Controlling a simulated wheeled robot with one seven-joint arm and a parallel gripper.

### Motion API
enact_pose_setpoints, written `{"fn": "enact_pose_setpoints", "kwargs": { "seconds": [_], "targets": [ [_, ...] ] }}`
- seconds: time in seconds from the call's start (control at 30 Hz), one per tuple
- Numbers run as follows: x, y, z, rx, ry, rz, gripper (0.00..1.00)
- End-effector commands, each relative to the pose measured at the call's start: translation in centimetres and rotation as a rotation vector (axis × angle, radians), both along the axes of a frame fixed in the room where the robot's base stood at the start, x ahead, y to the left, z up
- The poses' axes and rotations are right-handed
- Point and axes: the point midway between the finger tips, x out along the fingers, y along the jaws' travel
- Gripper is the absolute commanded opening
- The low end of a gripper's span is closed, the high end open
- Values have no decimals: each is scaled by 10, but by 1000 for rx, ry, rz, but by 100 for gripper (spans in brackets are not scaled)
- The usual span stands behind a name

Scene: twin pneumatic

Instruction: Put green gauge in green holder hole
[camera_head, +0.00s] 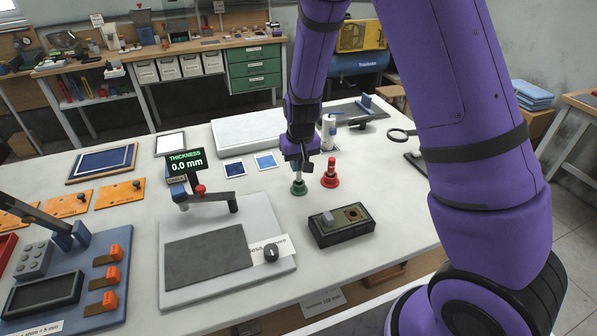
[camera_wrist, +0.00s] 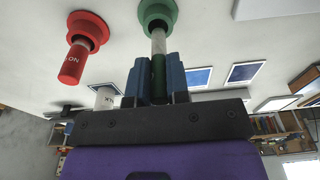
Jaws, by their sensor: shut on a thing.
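The green gauge has a wide green flange and a pale stem, and stands upright left of the red gauge (camera_head: 330,176). In the head view its green flange (camera_head: 298,188) is on or just above the white table. My gripper (camera_head: 298,160) points down over it. In the wrist view the green gauge (camera_wrist: 157,14) has its stem between the two blue fingers of my gripper (camera_wrist: 157,75), which are shut on it. A black holder block (camera_head: 342,226) lies in front and to the right, with a dark round hole in an olive-brown plate and a grey piece beside it.
The red gauge also shows in the wrist view (camera_wrist: 86,35), close beside the green one. A grey thickness station (camera_head: 225,250) with a display stands to the left. A white cylinder (camera_head: 328,132) is behind. Clear table lies between the gauge and the block.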

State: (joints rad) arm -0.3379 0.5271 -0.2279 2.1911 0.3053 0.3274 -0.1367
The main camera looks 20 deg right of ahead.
Motion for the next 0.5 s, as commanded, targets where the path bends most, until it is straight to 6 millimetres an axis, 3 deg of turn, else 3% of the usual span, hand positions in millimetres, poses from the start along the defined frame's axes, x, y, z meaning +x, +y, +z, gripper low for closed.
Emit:
{"fn": "enact_pose_setpoints", "kwargs": {
  "seconds": [0.2, 0.5],
  "targets": [
    [0, -1, -29, -1, 2, -1, 0],
    [0, 0, -32, 0, 1, 0, 0]
  ]
}}
